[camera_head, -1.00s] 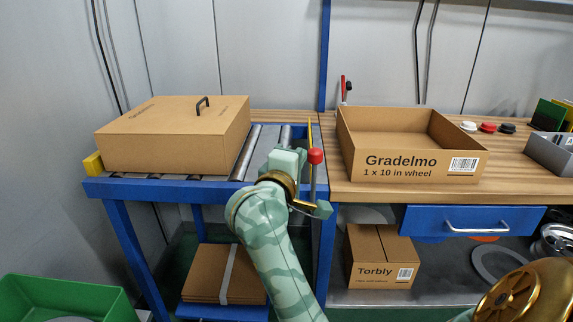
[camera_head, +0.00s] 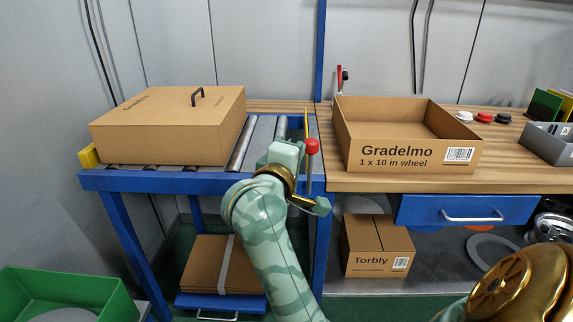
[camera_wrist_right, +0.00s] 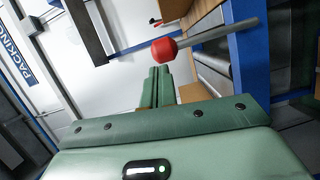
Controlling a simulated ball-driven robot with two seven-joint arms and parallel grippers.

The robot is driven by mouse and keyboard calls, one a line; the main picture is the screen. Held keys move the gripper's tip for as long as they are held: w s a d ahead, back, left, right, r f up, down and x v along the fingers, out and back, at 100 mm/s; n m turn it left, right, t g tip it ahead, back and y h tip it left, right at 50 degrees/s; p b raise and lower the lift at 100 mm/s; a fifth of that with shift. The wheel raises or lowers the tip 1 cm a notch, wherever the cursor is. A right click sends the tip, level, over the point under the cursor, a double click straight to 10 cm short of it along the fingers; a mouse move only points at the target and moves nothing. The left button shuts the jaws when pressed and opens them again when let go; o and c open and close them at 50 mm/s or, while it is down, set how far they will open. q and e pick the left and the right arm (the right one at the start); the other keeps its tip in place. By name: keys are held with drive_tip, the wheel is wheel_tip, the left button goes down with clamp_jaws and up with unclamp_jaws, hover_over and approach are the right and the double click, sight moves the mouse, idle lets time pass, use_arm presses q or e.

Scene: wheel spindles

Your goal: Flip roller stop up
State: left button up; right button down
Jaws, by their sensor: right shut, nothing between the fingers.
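The roller stop's lever (camera_head: 309,172) is a grey rod with a red ball knob (camera_head: 312,146), at the right end of the roller table. In the head view the rod looks upright, knob at the top. A thin yellow bar (camera_head: 307,122) stands just behind it. My right gripper (camera_head: 287,150) is just left of the rod, shut and empty. In the right wrist view its fingers (camera_wrist_right: 157,85) are together, and the knob (camera_wrist_right: 165,49) and rod (camera_wrist_right: 218,32) are close beside their tips. I cannot tell whether they touch. My left gripper is out of view.
A closed cardboard box (camera_head: 170,130) with a black handle sits on the roller table (camera_head: 190,182). An open Gradelmo box (camera_head: 405,154) stands on the wooden bench (camera_head: 345,180) to the right. A blue post (camera_head: 321,60) rises behind the lever.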

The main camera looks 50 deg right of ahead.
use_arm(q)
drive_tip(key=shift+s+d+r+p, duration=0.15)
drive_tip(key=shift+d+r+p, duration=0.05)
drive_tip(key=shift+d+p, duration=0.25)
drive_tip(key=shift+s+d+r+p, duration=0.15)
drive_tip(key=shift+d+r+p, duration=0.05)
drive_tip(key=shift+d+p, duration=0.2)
use_arm(e)
drive_tip(key=v, duration=1)
drive_tip(key=shift+a, duration=0.25)
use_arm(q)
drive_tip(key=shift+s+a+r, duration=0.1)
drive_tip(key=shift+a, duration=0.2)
